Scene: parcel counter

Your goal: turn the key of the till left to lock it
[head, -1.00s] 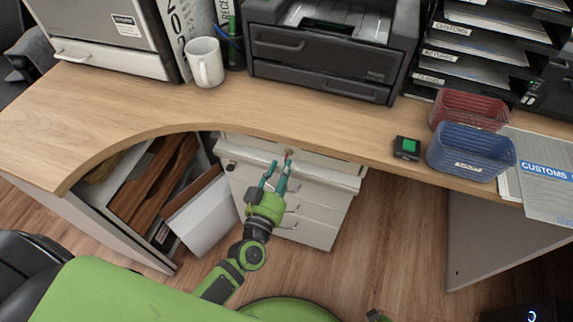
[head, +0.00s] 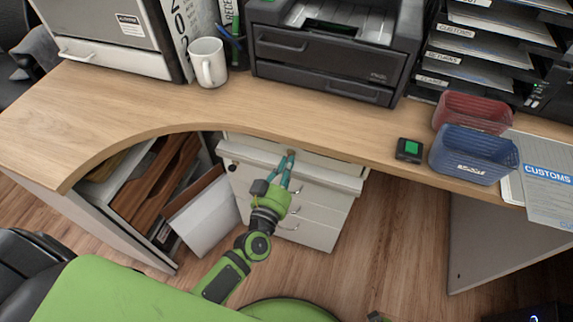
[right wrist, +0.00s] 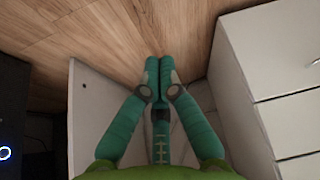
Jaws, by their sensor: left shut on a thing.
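The till appears to be the wide top drawer (head: 335,172) of the white drawer unit under the counter. Its key, a small brownish piece (head: 291,152), shows at the drawer's upper front, mostly hidden by fingertips. My left gripper (head: 288,161) reaches up to the drawer front, its teal fingers closed on the key. The key's turn angle is too small to make out. My right gripper (right wrist: 158,78) shows in the right wrist view, with its fingertips together and nothing seen between them, above the floor beside white furniture (right wrist: 275,65).
The wooden counter (head: 130,110) overhangs the drawer unit closely. A black device with a green button (head: 410,149) and a blue bin (head: 472,155) stand on top. Floor right of the unit is clear.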

